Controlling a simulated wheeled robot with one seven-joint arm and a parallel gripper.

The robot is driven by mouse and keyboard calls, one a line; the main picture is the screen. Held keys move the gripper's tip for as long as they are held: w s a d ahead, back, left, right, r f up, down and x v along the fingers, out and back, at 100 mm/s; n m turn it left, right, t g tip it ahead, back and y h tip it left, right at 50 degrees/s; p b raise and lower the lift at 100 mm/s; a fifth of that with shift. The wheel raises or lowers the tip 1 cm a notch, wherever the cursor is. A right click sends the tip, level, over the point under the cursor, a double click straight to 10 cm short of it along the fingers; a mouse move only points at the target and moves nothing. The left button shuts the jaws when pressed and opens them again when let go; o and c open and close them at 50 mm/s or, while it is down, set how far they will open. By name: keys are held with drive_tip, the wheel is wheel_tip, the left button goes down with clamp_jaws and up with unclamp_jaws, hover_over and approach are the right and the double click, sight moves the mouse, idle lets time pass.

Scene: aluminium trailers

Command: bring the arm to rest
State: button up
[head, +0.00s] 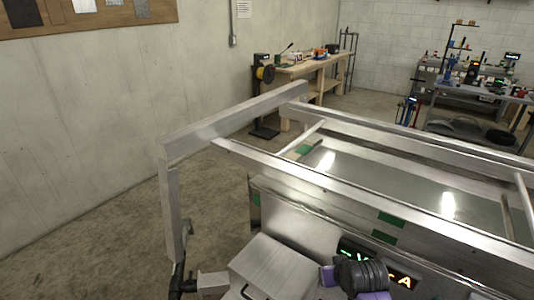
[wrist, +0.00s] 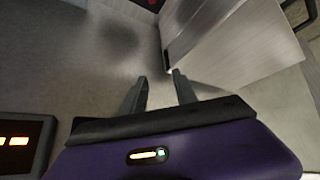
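My gripper (wrist: 157,78) shows in the wrist view with its two dark fingers apart and nothing between them. It faces a grey metal surface (wrist: 75,65), with a pale metal box (wrist: 235,45) at the upper right of the view. In the head view, purple and black parts of my arm are at the bottom, in front of the trailer's side. My fingers cannot be made out there. The aluminium trailer (head: 300,174) fills the middle and right, with green patches on it.
A metal box (head: 277,268) sits low on the trailer's front, left of my arm. A lit display (head: 403,279) is right behind my arm; a lit panel (wrist: 20,142) shows in the wrist view. Workbenches (head: 300,68) stand behind. The concrete floor at left (head: 100,240) is clear.

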drive_tip(key=s+r+t+b, duration=0.2)
drive_tip(key=s+r, duration=0.1)
drive_tip(key=s, duration=1.2)
drive_tip(key=s+r+m+t+b, duration=0.1)
drive_tip(key=s+r+t+b, duration=0.1)
drive_tip(key=s, duration=1.4)
drive_tip(key=s+d+r+t+b, duration=0.1)
drive_tip(key=s+r, duration=0.4)
drive_tip(key=s, duration=1)
drive_tip(key=t+b, duration=0.1)
drive_tip(key=t, duration=0.1)
drive_tip(key=shift+s+t, duration=0.3)
